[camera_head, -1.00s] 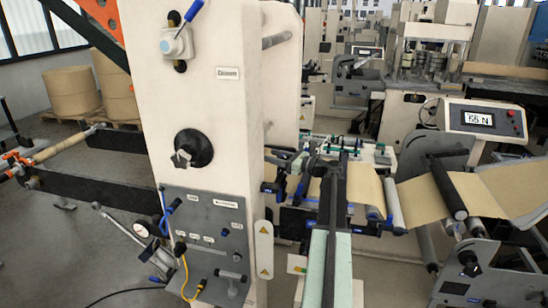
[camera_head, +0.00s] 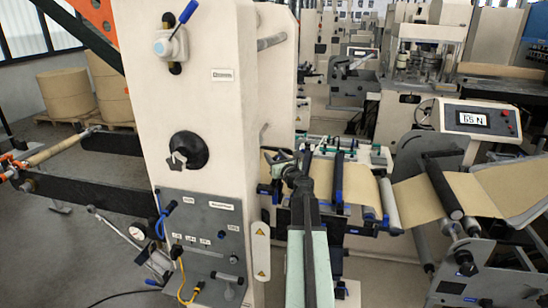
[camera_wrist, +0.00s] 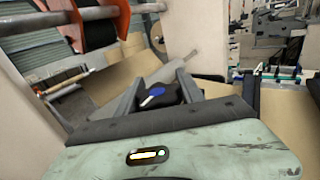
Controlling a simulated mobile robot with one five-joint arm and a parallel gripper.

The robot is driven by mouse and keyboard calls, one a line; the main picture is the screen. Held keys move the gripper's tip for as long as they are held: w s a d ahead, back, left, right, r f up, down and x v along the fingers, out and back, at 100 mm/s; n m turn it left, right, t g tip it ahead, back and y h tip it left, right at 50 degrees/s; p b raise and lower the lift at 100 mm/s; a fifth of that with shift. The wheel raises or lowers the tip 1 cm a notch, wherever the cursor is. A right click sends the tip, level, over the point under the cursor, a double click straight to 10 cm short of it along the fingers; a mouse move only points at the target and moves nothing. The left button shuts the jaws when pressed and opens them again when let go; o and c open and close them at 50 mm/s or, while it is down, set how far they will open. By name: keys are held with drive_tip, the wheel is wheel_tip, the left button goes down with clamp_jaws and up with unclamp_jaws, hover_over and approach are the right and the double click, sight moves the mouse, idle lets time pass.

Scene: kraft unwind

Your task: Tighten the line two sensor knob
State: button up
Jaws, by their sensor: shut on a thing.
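In the head view my gripper (camera_head: 300,165) is at the end of my green-and-dark arm, over the near part of the paper line. The knob cannot be made out there. A panel display (camera_head: 473,119) at the right appears to read 65 N.
A tall cream machine column (camera_head: 215,115) with a grey valve panel (camera_head: 205,240) stands left of my arm. Brown paper web (camera_head: 415,200) runs over rollers at the right. Paper rolls (camera_head: 70,92) stand at the far left.

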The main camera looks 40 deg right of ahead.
drive_tip(key=shift+m+h, duration=0.3)
drive_tip(key=o, duration=1.4)
drive_tip(key=shift+r, duration=0.1)
drive_tip(key=v, duration=0.8)
